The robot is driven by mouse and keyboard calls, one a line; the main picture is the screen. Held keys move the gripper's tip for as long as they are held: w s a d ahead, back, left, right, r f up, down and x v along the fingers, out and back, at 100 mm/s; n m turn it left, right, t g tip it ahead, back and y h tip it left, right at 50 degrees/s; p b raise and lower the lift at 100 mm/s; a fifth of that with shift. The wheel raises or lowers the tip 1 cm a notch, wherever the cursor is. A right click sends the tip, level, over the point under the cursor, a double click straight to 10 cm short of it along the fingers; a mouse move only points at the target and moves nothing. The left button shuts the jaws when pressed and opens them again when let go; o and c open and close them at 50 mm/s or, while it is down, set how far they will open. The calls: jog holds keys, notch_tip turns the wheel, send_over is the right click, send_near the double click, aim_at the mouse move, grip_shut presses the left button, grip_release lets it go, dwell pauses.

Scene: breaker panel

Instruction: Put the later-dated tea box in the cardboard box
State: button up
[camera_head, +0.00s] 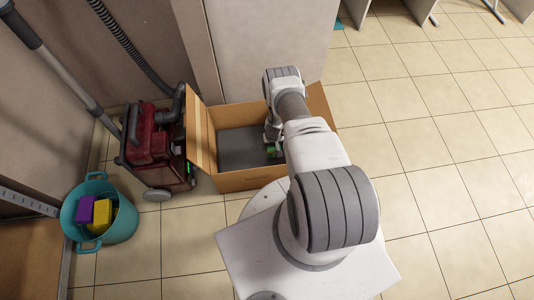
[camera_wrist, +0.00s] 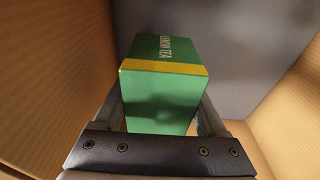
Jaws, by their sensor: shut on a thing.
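The cardboard box (camera_head: 246,183) stands open on the floor in the head view, its flaps folded outward. A green tea box (camera_wrist: 160,95) with a yellow band and the words "LEMON TEA" is between the fingers of my gripper (camera_wrist: 163,118) in the wrist view. My gripper is shut on it. The tea box (camera_head: 273,151) also shows in the head view, inside the cardboard box's opening, partly hidden by my arm. Cardboard walls (camera_wrist: 55,85) rise on both sides in the wrist view. No date is readable.
A red vacuum cleaner (camera_head: 152,150) stands just left of the cardboard box. A teal bucket (camera_head: 122,224) with a purple and a yellow thing stands farther left. A wall is behind the box. The tiled floor at right is clear.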

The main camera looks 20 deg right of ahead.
jog(key=shift+w+f+b, duration=0.1)
jog(key=shift+f+b, duration=1.1)
jog(key=shift+f, duration=1.45)
jog(key=shift+f, duration=0.15)
jog(key=o, duration=1.5)
jog(key=shift+c, duration=0.2)
